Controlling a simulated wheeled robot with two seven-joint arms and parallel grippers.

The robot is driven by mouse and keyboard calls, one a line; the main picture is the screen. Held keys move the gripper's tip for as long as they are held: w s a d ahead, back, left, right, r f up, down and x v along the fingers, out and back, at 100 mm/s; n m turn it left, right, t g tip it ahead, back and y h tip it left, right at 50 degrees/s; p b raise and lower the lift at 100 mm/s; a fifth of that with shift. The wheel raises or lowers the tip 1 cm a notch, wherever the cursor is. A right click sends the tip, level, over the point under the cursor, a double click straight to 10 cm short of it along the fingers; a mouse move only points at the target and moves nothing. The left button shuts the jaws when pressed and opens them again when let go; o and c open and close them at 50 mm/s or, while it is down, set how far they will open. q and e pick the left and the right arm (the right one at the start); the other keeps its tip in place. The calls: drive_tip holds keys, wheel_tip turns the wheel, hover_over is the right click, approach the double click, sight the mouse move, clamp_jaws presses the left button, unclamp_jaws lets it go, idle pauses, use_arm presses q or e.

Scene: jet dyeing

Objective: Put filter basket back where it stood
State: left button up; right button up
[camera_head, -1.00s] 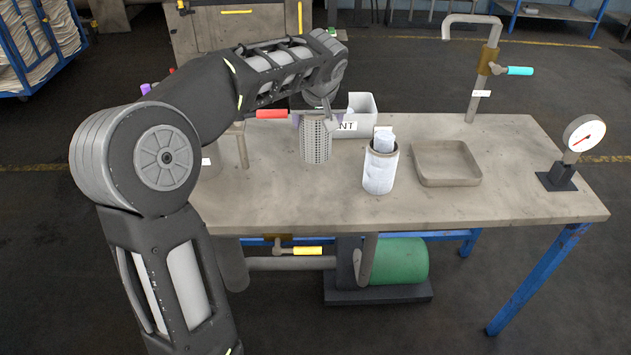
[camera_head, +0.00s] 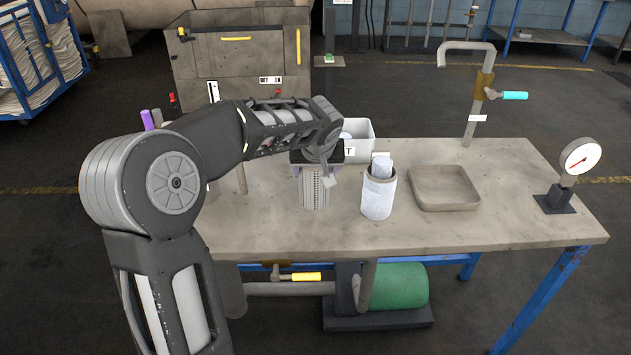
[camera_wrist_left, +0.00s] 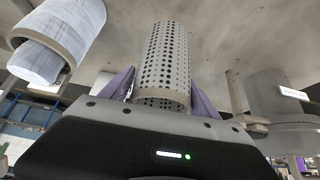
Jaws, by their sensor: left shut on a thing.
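The filter basket (camera_head: 314,190) is a grey perforated cylinder, upright over the workbench (camera_head: 450,232), left of a white-filled cup. My left gripper (camera_head: 318,163) is above it and shut on its upper part. In the left wrist view, the purple fingers of the gripper (camera_wrist_left: 163,97) stand on both sides of the basket (camera_wrist_left: 166,55). The basket's lower end is at or very near the bench top; I cannot tell if it touches. Its top is hidden by my gripper. My right gripper is not in view.
The cup (camera_head: 377,196) with white rolled material stands just right of the basket. A white labelled box (camera_head: 361,138) is behind. A shallow tray (camera_head: 444,204), a gauge (camera_head: 580,157) and a bent pipe with a valve (camera_head: 483,90) are further right. The bench's front strip is clear.

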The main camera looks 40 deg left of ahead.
sight(315, 180)
use_arm(q)
wheel_tip(315, 180, down, 4)
drive_tip(key=shift+r, duration=0.25)
drive_tip(key=shift+f, duration=0.15)
drive_tip(key=o, duration=1.7)
drive_tip(key=shift+o, duration=0.2)
drive_tip(key=shift+r, duration=0.25)
drive_tip(key=shift+s+d+r, duration=0.15)
drive_tip(key=shift+r, duration=0.05)
drive_tip(key=v, duration=1.1)
drive_tip(key=shift+b, duration=0.3)
